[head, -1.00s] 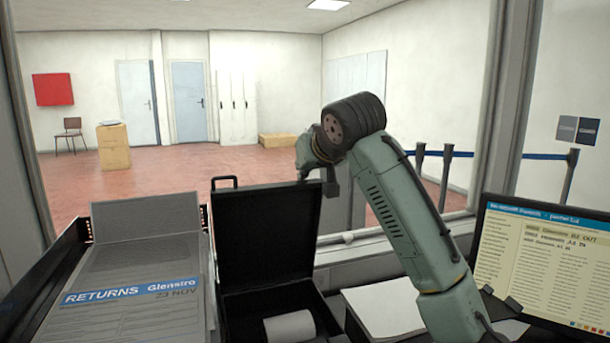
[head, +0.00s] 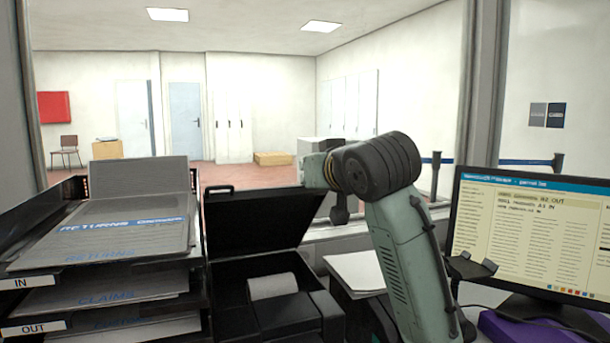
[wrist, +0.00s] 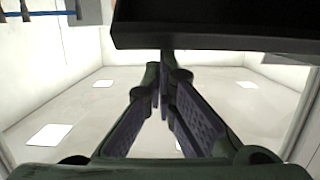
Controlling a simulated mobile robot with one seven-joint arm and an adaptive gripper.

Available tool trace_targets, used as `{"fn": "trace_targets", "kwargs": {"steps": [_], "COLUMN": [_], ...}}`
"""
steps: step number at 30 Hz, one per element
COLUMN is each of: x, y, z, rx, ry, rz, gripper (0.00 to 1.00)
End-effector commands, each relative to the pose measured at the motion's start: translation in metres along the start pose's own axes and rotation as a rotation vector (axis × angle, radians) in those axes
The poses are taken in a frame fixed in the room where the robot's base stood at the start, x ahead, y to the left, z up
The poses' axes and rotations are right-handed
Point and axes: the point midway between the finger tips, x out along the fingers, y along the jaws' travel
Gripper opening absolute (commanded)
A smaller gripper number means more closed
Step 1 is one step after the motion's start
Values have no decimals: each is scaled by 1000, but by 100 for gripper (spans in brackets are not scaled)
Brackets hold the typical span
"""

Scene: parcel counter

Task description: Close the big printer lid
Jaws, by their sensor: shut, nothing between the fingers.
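The big printer (head: 285,318) stands on the counter, with a white paper roll (head: 272,286) in its open body. Its black lid (head: 255,222) is raised, hinged open and slanting, with a handle at its upper left edge. My gripper is at the lid's upper right corner in the head view, its fingers partly hidden there. In the wrist view my gripper (wrist: 166,72) is shut and empty, its fingertips close below a dark slab (wrist: 215,28) that looks like the lid. I cannot tell whether they touch.
Paper trays (head: 95,285) marked IN and OUT stand close to the printer's left. White paper (head: 357,272) lies to its right, then a monitor (head: 530,235) and a purple item (head: 515,325). The counter window's frame is behind.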

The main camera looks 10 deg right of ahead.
Motion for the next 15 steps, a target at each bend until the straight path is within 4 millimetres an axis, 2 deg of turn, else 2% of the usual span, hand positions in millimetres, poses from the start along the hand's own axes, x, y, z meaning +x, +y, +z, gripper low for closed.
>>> {"fn": "trace_targets", "kwargs": {"steps": [1,4,15], "x": [-2,-5,-8], "y": [0,0,0], "z": [7,10,12], "rx": [0,1,1], "ry": [-2,-4,-5], "rz": [-1,-1,-2], "gripper": [0,0,0]}}
